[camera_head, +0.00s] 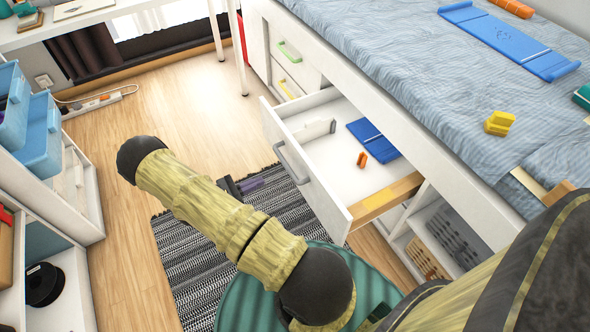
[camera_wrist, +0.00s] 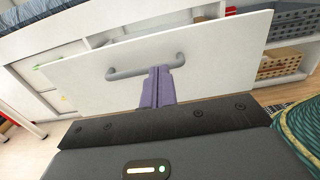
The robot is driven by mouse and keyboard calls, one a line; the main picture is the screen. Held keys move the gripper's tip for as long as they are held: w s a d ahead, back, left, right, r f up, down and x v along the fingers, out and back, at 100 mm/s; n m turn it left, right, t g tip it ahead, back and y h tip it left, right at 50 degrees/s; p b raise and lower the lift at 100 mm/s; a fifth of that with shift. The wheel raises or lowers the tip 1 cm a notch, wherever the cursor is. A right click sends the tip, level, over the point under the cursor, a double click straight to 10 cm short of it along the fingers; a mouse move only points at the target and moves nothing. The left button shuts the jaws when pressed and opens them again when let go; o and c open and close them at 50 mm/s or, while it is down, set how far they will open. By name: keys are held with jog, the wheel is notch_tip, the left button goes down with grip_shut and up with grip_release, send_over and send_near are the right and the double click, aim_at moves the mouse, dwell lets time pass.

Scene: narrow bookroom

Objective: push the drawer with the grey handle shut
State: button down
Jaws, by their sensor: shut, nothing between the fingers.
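The drawer with the grey handle stands pulled out from under the bed, and its white front (camera_head: 330,203) faces left in the head view. Its grey handle (camera_head: 288,163) is a bar on that front; in the wrist view the handle (camera_wrist: 145,68) runs across the upper part of the white panel (camera_wrist: 215,65). My gripper (camera_head: 258,182), with purple fingers, is shut and empty in front of the panel. In the wrist view the fingertips (camera_wrist: 158,72) overlap the handle's right half. In the head view a small gap shows between fingers and drawer front.
The drawer holds a blue folder-like item (camera_head: 373,140), a small orange piece (camera_head: 362,159) and a white item (camera_head: 315,130). Closed drawers with green (camera_head: 290,52) and yellow (camera_head: 287,89) handles are beyond. Shelves (camera_head: 75,200) stand left. A striped rug (camera_head: 190,255) lies below.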

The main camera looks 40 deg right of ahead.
aim_at(304, 162)
jog(key=shift+d, duration=0.1)
jog(key=b+x, duration=0.3)
jog(key=x, duration=1)
jog(key=shift+s+d, duration=0.15)
jog(key=shift+d, duration=0.15)
jog(key=shift+s, duration=0.1)
jog(key=shift+s+d, duration=0.1)
jog(key=shift+d, duration=0.05)
